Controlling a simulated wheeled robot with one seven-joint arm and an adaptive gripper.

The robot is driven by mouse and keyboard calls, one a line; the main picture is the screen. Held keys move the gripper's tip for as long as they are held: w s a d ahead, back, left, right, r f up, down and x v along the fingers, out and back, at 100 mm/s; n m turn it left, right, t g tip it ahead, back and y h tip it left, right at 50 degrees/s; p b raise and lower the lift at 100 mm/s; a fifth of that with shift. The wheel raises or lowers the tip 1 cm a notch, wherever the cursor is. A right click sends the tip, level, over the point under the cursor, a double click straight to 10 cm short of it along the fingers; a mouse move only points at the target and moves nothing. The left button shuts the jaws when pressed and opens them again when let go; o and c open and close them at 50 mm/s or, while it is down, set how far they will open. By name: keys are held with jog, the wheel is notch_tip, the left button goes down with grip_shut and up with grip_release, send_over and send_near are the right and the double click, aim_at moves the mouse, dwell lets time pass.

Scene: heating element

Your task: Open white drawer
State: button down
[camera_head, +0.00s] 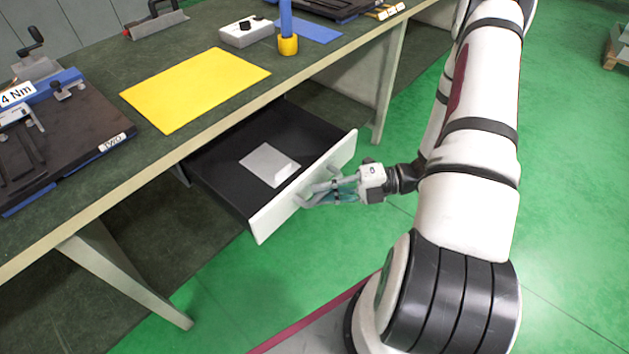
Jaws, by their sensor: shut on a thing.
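The white drawer (274,221) sits under the green workbench top and is pulled out, with its dark inside showing. The fingers partly hide the handle.
The workbench (215,122) holds a yellow sheet (195,88), a grey box (246,33), a blue rod in a yellow base (288,44) and a dark fixture (60,140) at left. A bench leg (125,275) stands left of the drawer. Green floor (230,305) in front is clear.

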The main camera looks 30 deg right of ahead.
jog(key=shift+s+d, duration=0.1)
jog(key=shift+s, duration=0.05)
jog(key=c, duration=1.6)
grip_release()
jog(key=v, duration=1.2)
